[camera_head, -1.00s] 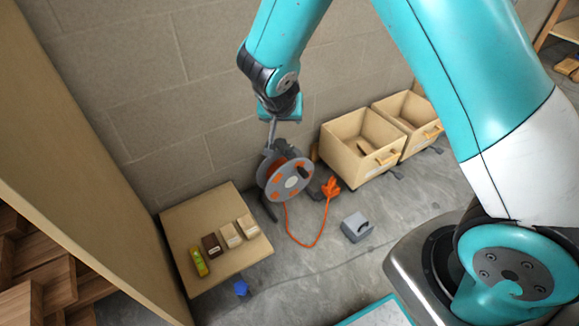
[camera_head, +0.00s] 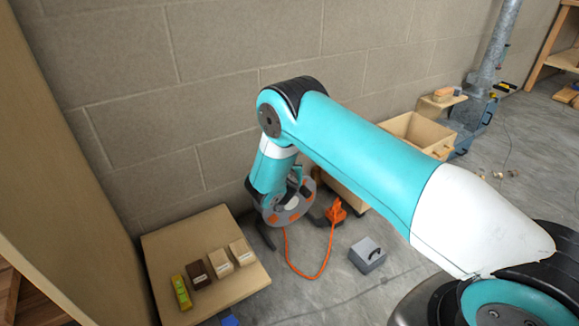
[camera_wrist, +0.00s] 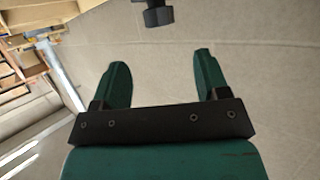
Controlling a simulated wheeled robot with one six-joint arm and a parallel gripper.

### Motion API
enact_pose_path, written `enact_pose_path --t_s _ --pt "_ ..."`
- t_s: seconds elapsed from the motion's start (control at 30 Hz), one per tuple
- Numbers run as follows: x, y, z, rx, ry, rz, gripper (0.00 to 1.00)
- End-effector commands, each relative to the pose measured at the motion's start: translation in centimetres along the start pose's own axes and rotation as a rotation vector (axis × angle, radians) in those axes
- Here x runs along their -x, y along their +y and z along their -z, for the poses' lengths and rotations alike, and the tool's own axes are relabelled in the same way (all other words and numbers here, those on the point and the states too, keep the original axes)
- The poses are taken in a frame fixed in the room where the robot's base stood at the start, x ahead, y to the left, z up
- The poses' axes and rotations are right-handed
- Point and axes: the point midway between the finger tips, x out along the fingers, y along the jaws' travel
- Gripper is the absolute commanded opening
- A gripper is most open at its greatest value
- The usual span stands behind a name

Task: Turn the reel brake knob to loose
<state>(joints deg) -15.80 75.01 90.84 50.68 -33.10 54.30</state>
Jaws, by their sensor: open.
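The cable reel (camera_head: 291,209) stands on the floor against the block wall, a grey disc with orange patches. My forearm and wrist cover its left upper part in the head view. A small dark part on its right upper face may be the brake knob; its setting cannot be read. In the wrist view my gripper (camera_wrist: 160,64) is open and empty, its two green fingers apart. A black knob-like part (camera_wrist: 157,14) shows at the top edge, beyond the fingertips and apart from them. I cannot tell for sure that it is the brake knob.
Orange cable (camera_head: 318,272) loops over the floor to an orange plug (camera_head: 336,212). A grey box (camera_head: 367,255) stands to the right. A low wooden table (camera_head: 205,283) with several small blocks is at left. A wooden bin (camera_head: 420,133) stands partly behind my arm.

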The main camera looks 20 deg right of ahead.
Motion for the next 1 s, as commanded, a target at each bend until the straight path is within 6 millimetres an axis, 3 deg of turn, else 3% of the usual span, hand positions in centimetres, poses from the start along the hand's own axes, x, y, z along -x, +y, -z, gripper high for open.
enact_pose_path --t_s 0.2,0.4,0.6,0.87,0.9,1.0 --pt "-5.2 0.1 -0.4 -0.004 0.002 -0.002 0.68" --pt "-8.5 0.1 -0.4 -0.002 0.000 -0.001 0.68" --pt "-9.9 0.0 -0.2 0.001 -0.001 0.000 0.68" --pt "-10.0 0.0 0.0 0.001 -0.002 0.000 0.68" --pt "-10.0 0.0 -0.1 0.001 -0.002 0.000 0.66" --pt "-10.0 0.0 -0.1 0.001 -0.002 0.000 0.43"
